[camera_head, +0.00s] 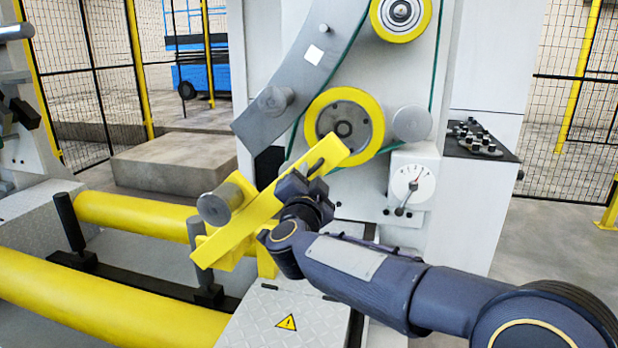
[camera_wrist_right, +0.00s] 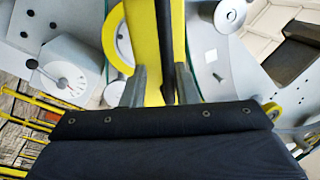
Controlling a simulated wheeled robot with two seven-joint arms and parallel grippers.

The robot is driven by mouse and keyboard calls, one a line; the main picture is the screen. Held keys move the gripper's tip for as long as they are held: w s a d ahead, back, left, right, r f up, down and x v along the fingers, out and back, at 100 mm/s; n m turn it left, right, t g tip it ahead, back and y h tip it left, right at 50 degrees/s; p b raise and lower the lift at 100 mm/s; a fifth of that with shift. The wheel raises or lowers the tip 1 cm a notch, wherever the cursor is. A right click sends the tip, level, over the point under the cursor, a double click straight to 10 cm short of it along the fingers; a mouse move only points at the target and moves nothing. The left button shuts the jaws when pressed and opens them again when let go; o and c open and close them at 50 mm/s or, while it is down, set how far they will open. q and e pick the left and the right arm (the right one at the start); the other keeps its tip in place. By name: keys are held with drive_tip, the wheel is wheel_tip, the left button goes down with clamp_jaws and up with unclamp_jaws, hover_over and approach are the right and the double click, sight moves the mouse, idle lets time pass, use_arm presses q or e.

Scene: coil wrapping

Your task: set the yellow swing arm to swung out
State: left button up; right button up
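The yellow swing arm (camera_head: 255,213) slants across the front of the machine in the head view, from lower left up to the yellow-rimmed wheel. A dark handle (camera_head: 315,168) sticks out near its upper end. My right gripper (camera_head: 312,178) is at this handle, partly hidden by its own wrist. In the right wrist view the two fingers (camera_wrist_right: 160,85) stand apart, with the dark handle (camera_wrist_right: 166,45) between them and the yellow arm (camera_wrist_right: 144,40) behind. A gap shows beside the handle, so the gripper looks open around it. My left gripper is not in view.
A yellow-rimmed wheel (camera_head: 372,118) and a grey plate (camera_head: 300,75) are close behind the swing arm's upper end. A dial gauge (camera_head: 413,184) is to the right. Yellow rollers (camera_head: 110,305) lie low at the left. Mesh fencing stands behind.

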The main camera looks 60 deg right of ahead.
drive_tip(key=shift+s+a, duration=0.2)
drive_tip(key=shift+a, duration=0.1)
drive_tip(key=p+v, duration=0.1)
drive_tip(key=v, duration=0.6)
drive_tip(key=shift+p, duration=0.4)
